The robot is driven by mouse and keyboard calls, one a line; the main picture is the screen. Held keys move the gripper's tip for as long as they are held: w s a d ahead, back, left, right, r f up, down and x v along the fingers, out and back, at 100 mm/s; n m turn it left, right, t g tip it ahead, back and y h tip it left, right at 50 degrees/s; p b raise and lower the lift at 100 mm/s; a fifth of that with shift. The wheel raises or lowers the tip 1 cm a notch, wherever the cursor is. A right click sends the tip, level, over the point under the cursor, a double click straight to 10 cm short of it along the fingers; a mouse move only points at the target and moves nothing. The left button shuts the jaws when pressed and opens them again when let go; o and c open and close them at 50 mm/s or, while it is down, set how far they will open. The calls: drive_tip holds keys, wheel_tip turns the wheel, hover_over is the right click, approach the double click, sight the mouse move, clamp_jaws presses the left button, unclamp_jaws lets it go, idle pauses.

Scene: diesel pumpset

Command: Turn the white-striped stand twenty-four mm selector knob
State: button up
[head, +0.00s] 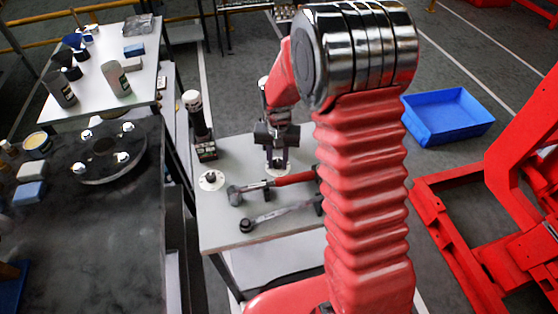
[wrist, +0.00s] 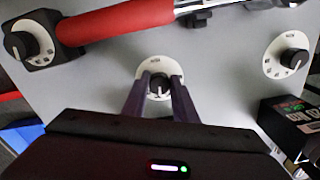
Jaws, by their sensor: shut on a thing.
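A black selector knob (wrist: 159,84) with a white stripe sits on a round white dial plate (wrist: 153,66) on the grey tabletop in the wrist view. My gripper (wrist: 160,80) is shut on this knob, one dark finger on each side. The stripe faces roughly toward the bottom of the picture; the fingers hide part of the dial. In the head view my gripper (head: 277,160) points down at the small table, and the gripped knob is hidden. Similar striped knobs stand to the right (wrist: 293,59) and, on a black box, to the left (wrist: 21,45) in the wrist view.
A red-handled tool (head: 285,180) and a ratchet-like tool (head: 275,215) lie on the table (head: 222,228) near my gripper. A blue bin (head: 447,115) is on the floor to the right.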

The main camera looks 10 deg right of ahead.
sight(277, 162)
drive_tip(key=shift+w+r+m, duration=0.15)
drive_tip(key=shift+w+m, duration=0.15)
drive_tip(key=shift+m, duration=0.6)
drive_tip(key=o, duration=1)
drive_tip(key=shift+s, duration=0.15)
drive_tip(key=shift+o, duration=0.2)
wheel_tip(277, 162, up, 14)
drive_tip(key=shift+f, duration=0.25)
